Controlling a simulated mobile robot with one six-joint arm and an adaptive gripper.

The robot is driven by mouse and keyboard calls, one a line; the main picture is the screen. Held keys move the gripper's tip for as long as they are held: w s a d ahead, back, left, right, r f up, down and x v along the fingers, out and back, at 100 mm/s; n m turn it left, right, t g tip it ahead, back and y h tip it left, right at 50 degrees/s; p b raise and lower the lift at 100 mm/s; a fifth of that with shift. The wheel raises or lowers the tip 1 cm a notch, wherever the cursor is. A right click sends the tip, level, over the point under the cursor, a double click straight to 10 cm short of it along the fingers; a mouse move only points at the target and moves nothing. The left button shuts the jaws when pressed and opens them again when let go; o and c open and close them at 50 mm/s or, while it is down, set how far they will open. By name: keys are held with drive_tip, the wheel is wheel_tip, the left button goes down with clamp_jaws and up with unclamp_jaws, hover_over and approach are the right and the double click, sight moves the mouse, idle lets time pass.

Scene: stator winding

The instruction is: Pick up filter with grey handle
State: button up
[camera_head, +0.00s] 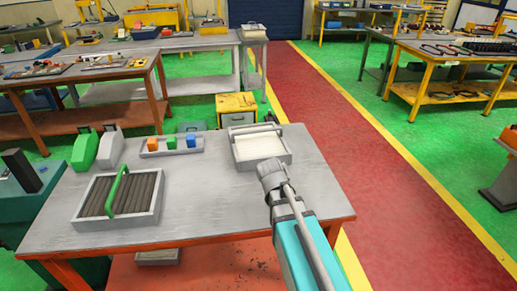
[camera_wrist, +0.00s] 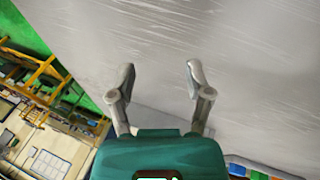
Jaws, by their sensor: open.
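The filter with the grey handle (camera_head: 247,152) lies on the right back part of the grey table in the head view. It has a pale pleated face in a grey frame, and its grey handle (camera_head: 255,130) spans the top. My gripper (camera_head: 270,170) is at the filter's front right corner in the picture and hides part of it. Whether they touch cannot be told. In the wrist view my gripper (camera_wrist: 160,75) has its two fingers spread with nothing between them. A plain grey surface fills most of that view; the grey handle cannot be made out there.
A filter with a green handle (camera_head: 118,197) and dark pleats lies at the table's left. A tray with blue, orange and green blocks (camera_head: 172,145), plus green and light grey containers (camera_head: 84,150), stand at the back. The table (camera_head: 215,205) is bare in the middle.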

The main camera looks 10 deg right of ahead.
sight(257, 132)
drive_tip(key=w+n+t+h+b, duration=0.1)
drive_tip(key=w, duration=0.3)
drive_tip(key=w+r+n+t+h+b, duration=0.1)
drive_tip(key=w+n+t, duration=0.1)
drive_tip(key=w, duration=0.3)
drive_tip(key=w+a+r+n+t+h+b, duration=0.1)
drive_tip(key=w+t, duration=0.1)
drive_tip(key=w, duration=0.2)
drive_tip(key=shift+w+a+h, duration=0.1)
drive_tip(key=shift+w+h, duration=0.25)
drive_tip(key=shift+h, duration=0.05)
drive_tip(key=w+a+r+n+t+b, duration=0.1)
drive_tip(key=w+a+n+t, duration=0.1)
drive_tip(key=w, duration=0.1)
drive_tip(key=w+a+r+n+t+b, duration=0.1)
drive_tip(key=w+a+r+n+t, duration=0.1)
drive_tip(key=w+a, duration=0.1)
drive_tip(key=w+a+r+n+t+b, duration=0.1)
drive_tip(key=w+a+r+n+t, duration=0.1)
drive_tip(key=w+n, duration=0.1)
drive_tip(key=shift+w+a, duration=0.35)
drive_tip(key=shift+w, duration=0.45)
drive_tip(key=shift+w+a+r+n, duration=0.1)
drive_tip(key=shift+a+n, duration=0.15)
drive_tip(key=shift+n, duration=0.05)
drive_tip(key=shift+d, duration=0.1)
drive_tip(key=shift+b+x, duration=0.75)
drive_tip(key=shift+x, duration=3.55)
drive_tip(key=shift+r, duration=0.1)
